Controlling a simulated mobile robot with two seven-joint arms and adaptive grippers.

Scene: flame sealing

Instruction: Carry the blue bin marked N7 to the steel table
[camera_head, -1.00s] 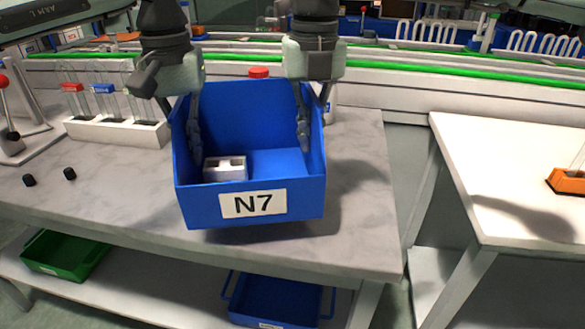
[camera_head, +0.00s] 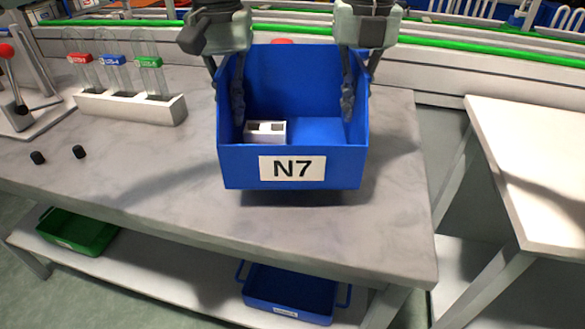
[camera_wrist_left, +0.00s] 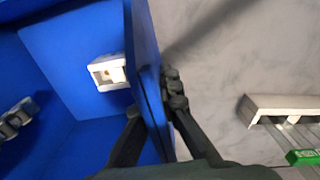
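The blue bin marked N7 (camera_head: 328,178) hangs a little above the grey marbled bench (camera_head: 330,235), with its shadow on the top. A small white block with openings (camera_head: 265,132) lies inside it; the left wrist view shows the block too (camera_wrist_left: 108,73). My left gripper (camera_head: 230,95) is shut on the bin's left wall, one finger inside and one outside; in the left wrist view its fingers (camera_wrist_left: 152,110) straddle the wall. My right gripper (camera_head: 357,90) holds the right wall the same way. A pale-topped table (camera_head: 545,180), apparently the steel table, stands to the right.
A white rack (camera_head: 130,107) with capped tubes stands on the bench at left, near two small black caps (camera_head: 58,155). A green bin (camera_head: 78,232) and a blue tray (camera_head: 290,290) sit on the lower shelf. A gap separates bench and table.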

